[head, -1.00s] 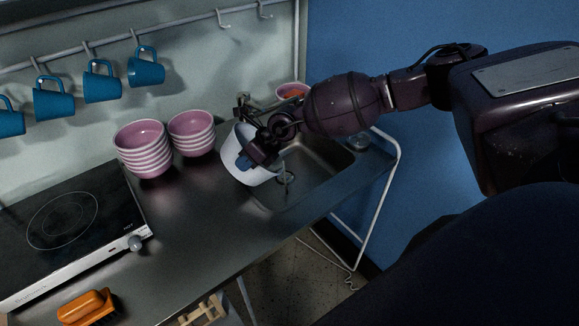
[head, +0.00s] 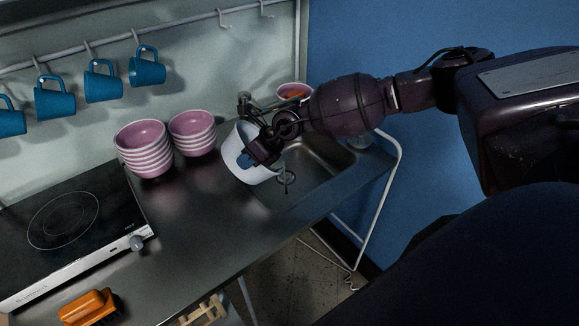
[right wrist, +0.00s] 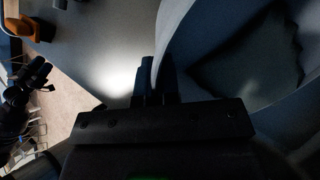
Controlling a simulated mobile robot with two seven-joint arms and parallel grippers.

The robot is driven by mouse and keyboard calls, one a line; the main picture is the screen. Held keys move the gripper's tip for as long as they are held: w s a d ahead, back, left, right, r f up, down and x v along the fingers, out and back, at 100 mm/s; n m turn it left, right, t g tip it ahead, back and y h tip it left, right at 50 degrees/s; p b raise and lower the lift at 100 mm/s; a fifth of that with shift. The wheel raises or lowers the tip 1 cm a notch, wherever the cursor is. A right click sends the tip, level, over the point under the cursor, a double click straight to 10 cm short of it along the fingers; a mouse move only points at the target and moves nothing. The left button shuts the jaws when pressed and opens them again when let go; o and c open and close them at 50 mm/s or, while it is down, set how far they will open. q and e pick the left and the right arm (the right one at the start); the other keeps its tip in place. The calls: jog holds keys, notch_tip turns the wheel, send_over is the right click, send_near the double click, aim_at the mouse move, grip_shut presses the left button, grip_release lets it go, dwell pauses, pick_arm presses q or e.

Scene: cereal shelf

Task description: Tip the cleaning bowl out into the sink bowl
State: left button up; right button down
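The white cleaning bowl (head: 236,154) is tilted at the left edge of the metal sink bowl (head: 318,165). My right gripper (head: 256,155) is shut on its wall; in the right wrist view the fingers (right wrist: 157,82) pinch that wall. The bowl (right wrist: 178,35) fills the right of that view, with a dark patch (right wrist: 245,62) inside that I cannot identify. The drain (head: 287,177) shows in the sink, and I see no poured contents there. My left gripper is outside the head view; a dark gripper-like part (right wrist: 30,82) at the wrist view's left appears to be it.
Two stacks of pink striped bowls (head: 146,158) (head: 193,140) stand left of the sink. A small pink bowl (head: 293,91) sits behind it, near the faucet (head: 246,103). A hob (head: 70,225) and an orange item (head: 88,306) are at left. Blue mugs (head: 102,82) hang above.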

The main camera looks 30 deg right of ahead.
jog(key=shift+r, duration=0.1)
jog(key=shift+s+d, duration=0.1)
jog(key=shift+d, duration=0.1)
jog(key=shift+a+r, duration=0.1)
jog(key=shift+a, duration=0.05)
jog(key=shift+y, duration=0.3)
jog(key=shift+d, duration=0.3)
jog(key=shift+a+r, duration=0.15)
jog(key=shift+a, duration=0.05)
jog(key=shift+d+r, duration=0.1)
jog(key=shift+d, duration=0.25)
jog(key=shift+a+r, duration=0.1)
jog(key=shift+a, duration=0.1)
jog(key=shift+s+d+y, duration=0.1)
jog(key=shift+d+y, duration=0.2)
jog(key=shift+a+r, duration=0.1)
jog(key=shift+a, duration=0.05)
jog(key=shift+s+d, duration=0.1)
jog(key=shift+d, duration=0.2)
jog(key=shift+t, duration=0.3)
